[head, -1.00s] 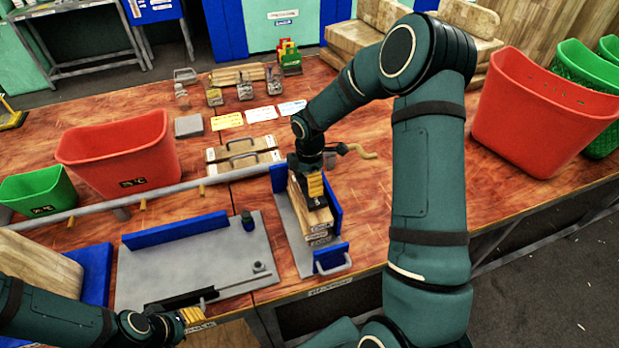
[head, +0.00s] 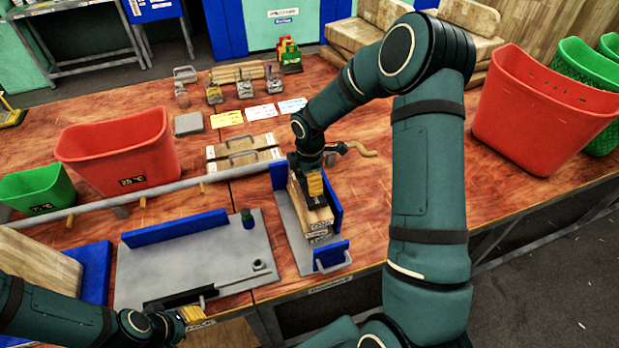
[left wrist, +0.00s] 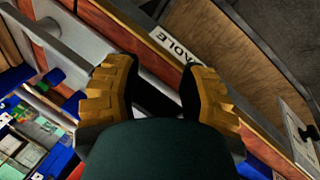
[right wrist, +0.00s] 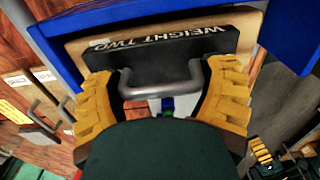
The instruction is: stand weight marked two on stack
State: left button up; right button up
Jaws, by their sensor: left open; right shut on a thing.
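The weight marked two (right wrist: 170,55) is a dark block with a grey bar handle (right wrist: 165,78) in the right wrist view, its label reading upside down. My right gripper (right wrist: 163,98) is shut on the handle. Pale wood of the stack (head: 315,222) shows beneath the weight, between blue plates of a press (head: 290,235). I cannot tell whether the weight touches the stack. In the head view my right gripper (head: 314,185) is over the stack and mostly hides the weight. My left gripper (head: 193,314) is open and empty near the front edge; it also shows in the left wrist view (left wrist: 160,80).
A second grey press plate (head: 195,262) with a blue wall lies left of the stack. Handled boards (head: 240,152) and cards (head: 258,114) lie behind. Red bins (head: 125,155) stand left and right (head: 540,115). A grey rail crosses the table at left.

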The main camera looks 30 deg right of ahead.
jog(key=shift+f, duration=0.15)
jog(key=o, duration=1)
jog(key=shift+o, duration=0.8)
jog(key=shift+s, duration=0.1)
notch_tip(320, 180, up, 12)
